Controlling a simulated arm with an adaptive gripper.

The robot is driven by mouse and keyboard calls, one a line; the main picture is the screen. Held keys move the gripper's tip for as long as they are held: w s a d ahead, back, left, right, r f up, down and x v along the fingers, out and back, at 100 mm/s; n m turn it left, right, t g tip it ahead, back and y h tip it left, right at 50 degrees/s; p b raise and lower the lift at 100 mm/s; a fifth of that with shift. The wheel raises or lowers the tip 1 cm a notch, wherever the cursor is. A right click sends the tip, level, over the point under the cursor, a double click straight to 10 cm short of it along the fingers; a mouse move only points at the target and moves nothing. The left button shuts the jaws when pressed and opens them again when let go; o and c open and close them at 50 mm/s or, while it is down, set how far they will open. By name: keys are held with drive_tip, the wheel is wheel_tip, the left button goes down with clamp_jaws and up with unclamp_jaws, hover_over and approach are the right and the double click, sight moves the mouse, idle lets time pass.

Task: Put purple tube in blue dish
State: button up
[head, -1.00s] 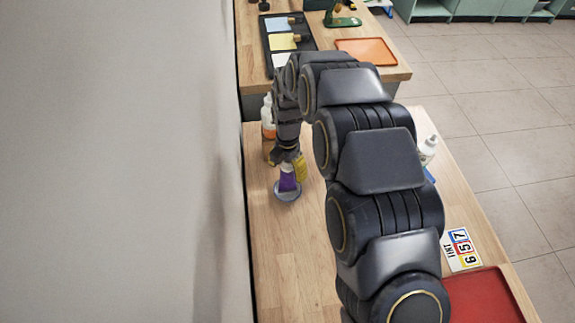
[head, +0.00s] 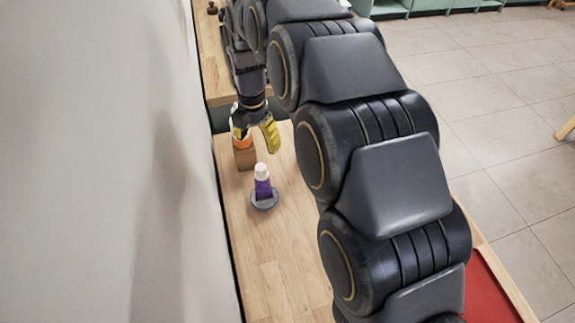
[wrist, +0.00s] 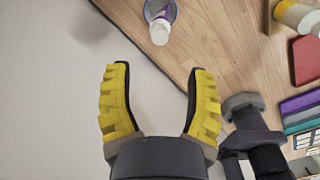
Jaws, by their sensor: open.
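The purple tube (head: 263,184) with a white cap stands upright in the small blue dish (head: 265,204) on the wooden table. In the wrist view the tube (wrist: 160,26) and the dish (wrist: 151,9) show at the top edge, beyond my fingertips. My gripper (head: 258,128) is behind and above the tube in the head view, apart from it. In the wrist view its yellow fingers (wrist: 157,72) are spread wide with nothing between them.
A red tray (head: 495,290) lies at the lower right. A wall runs along the left. The table in front of the dish is clear.

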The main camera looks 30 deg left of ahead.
drive_tip(key=s+d+r+m, duration=0.2)
drive_tip(key=d+r+m, duration=0.2)
drive_tip(key=d+m, duration=0.65)
drive_tip(key=s+d+r+m, duration=0.2)
drive_tip(key=d+r+m, duration=0.35)
drive_tip(key=d, duration=0.75)
drive_tip(key=s+d+f+m+g, duration=0.1)
drive_tip(key=s+d+m, duration=1.1)
drive_tip(key=m, duration=0.8)
drive_tip(key=s, duration=0.3)
drive_tip(key=shift+s+d+f+g, duration=0.25)
drive_tip(key=shift+s+f+g, duration=0.05)
drive_tip(key=shift+f+g, duration=0.1)
